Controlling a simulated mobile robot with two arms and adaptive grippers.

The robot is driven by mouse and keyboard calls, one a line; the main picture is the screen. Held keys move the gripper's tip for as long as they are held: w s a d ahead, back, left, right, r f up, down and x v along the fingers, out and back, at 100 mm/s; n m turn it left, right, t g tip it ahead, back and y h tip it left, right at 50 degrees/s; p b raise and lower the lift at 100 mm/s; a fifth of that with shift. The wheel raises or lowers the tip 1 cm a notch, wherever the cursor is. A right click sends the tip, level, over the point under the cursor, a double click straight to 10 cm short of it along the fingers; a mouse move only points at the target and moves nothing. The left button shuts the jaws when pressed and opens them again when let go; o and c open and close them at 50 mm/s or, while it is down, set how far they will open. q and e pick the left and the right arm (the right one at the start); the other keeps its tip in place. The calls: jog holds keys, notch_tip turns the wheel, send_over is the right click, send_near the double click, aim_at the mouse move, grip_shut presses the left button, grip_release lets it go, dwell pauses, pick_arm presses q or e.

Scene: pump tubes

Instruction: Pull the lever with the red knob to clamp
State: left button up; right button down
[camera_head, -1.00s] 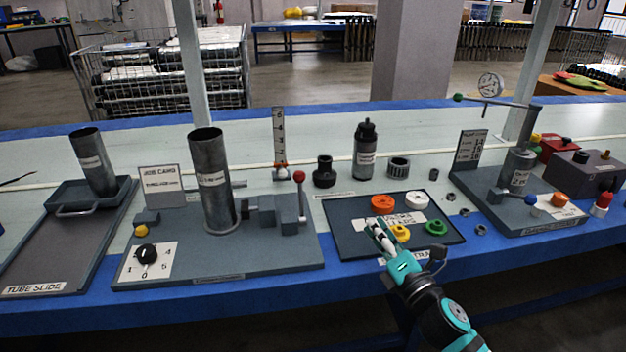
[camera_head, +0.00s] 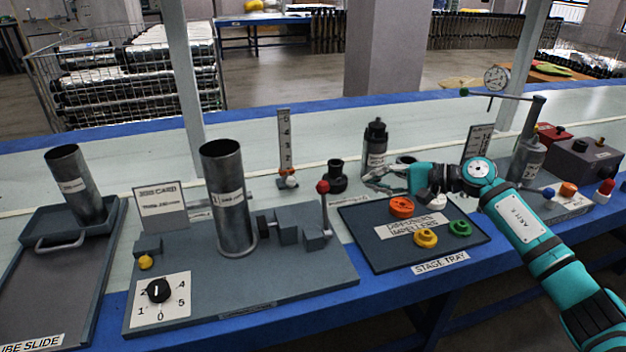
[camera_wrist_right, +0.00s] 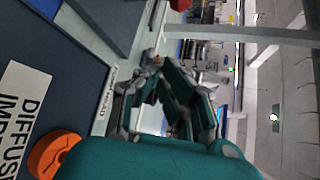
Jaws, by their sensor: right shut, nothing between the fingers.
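The lever with the red knob (camera_head: 323,187) stands upright on the right part of the grey clamp fixture (camera_head: 290,275). A tall grey metal tube (camera_head: 228,200) stands upright on the same fixture, left of the lever. My right gripper (camera_head: 368,178) is shut and empty, above the back edge of the stage tray. Its fingers point left, towards the red knob, with a gap between them. The shut fingers also show in the right wrist view (camera_wrist_right: 155,68); I cannot clearly make out the knob there. My left gripper is not in view.
The stage tray (camera_head: 385,258) holds orange, yellow and green parts. A dark bottle (camera_head: 375,148) and a black fitting (camera_head: 337,177) stand behind it. A card stand (camera_head: 160,208) and a black dial (camera_head: 158,290) are on the fixture's left. A gauge post (camera_head: 535,120) stands right.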

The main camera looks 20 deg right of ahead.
aim_at(324, 206)
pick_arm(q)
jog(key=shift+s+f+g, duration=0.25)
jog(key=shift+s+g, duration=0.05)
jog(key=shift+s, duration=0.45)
pick_arm(e)
jog(key=w+a+f, duration=0.1)
jog(key=w+a, duration=0.1)
jog(key=a, duration=0.6)
jog(key=shift+w+a+f, duration=0.2)
jog(key=shift+a, duration=0.1)
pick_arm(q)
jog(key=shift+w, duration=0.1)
